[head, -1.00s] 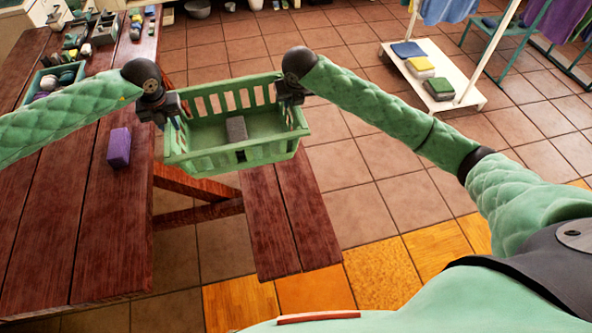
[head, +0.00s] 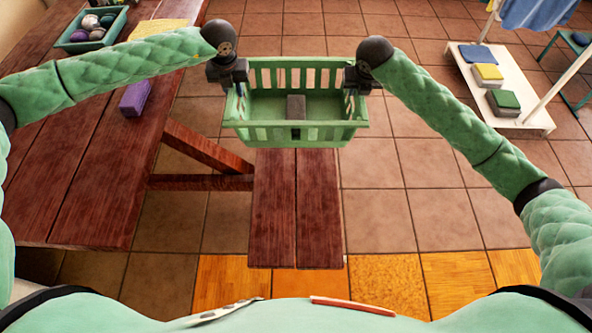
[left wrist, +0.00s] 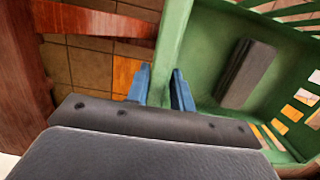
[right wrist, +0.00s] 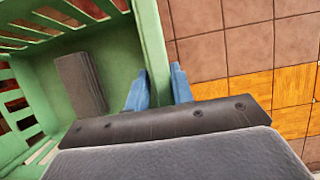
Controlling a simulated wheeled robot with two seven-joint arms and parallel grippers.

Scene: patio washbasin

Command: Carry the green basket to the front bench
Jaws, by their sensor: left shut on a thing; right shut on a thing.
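The green basket (head: 262,108) is held level between my two grippers in the head view, above the far end of the front bench (head: 296,215). A grey block (head: 296,107) lies inside it. My left gripper (head: 238,85) is shut on the basket's left wall; its blue fingers (left wrist: 161,90) straddle the rim in the left wrist view. My right gripper (head: 354,85) is shut on the right wall; its fingers (right wrist: 158,88) straddle that rim in the right wrist view. The basket hides the bench's far end, and I cannot tell whether they touch.
The dark red table (head: 75,170) stands at the left with a purple block (head: 137,97) near its edge and a green tray of balls (head: 92,30) further back. A white rack (head: 535,118) with folded cloths stands at the right. The tiled floor between is clear.

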